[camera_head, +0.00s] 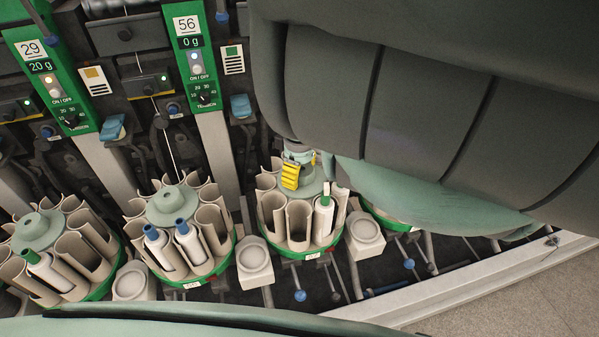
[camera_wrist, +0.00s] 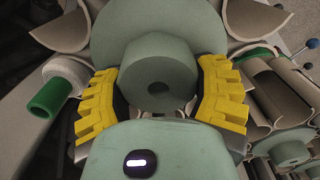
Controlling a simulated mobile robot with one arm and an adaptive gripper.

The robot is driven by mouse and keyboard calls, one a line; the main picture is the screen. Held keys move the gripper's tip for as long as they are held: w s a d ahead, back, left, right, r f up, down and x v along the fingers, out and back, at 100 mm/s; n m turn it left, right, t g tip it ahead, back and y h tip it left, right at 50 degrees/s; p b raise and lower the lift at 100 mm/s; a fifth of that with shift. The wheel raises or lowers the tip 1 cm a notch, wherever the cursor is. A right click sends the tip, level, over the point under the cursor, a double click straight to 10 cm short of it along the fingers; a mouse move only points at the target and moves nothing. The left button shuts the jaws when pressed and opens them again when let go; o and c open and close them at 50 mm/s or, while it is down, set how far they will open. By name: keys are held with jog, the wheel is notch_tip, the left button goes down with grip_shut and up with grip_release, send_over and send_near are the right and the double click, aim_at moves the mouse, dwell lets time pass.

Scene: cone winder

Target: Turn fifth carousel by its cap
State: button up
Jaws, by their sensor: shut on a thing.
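The carousel (camera_head: 299,222) right of centre in the head view has a ring of beige open pots, a green rim and a pale green hub. I cannot tell from its looks whether it is the fifth. My gripper (camera_head: 297,172) reaches down from above to its hub; yellow fingers show there. In the wrist view, my gripper (camera_wrist: 160,98) is shut on the faceted grey-green cap (camera_wrist: 158,65), one yellow pad on each side. The cap has a dark round hole in its top. A white bobbin with a green tip (camera_head: 324,214) stands in one pot.
Two more carousels (camera_head: 177,205) (camera_head: 40,228) stand to the left with bobbins in their pots. Another (camera_head: 396,222) is mostly hidden by my arm. White round-topped holders (camera_head: 255,262) sit between them. Green panels numbered 29 (camera_head: 31,48) and 56 (camera_head: 187,25) rise behind.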

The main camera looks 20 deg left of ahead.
dwell(0.5)
jog(key=o, duration=1.3)
jog(key=shift+o, duration=0.2)
notch_tip(320, 180, up, 7)
jog(key=shift+w+f, duration=0.15)
jog(key=shift+f, duration=0.05)
jog(key=shift+r, duration=0.45)
jog(key=shift+s, duration=0.2)
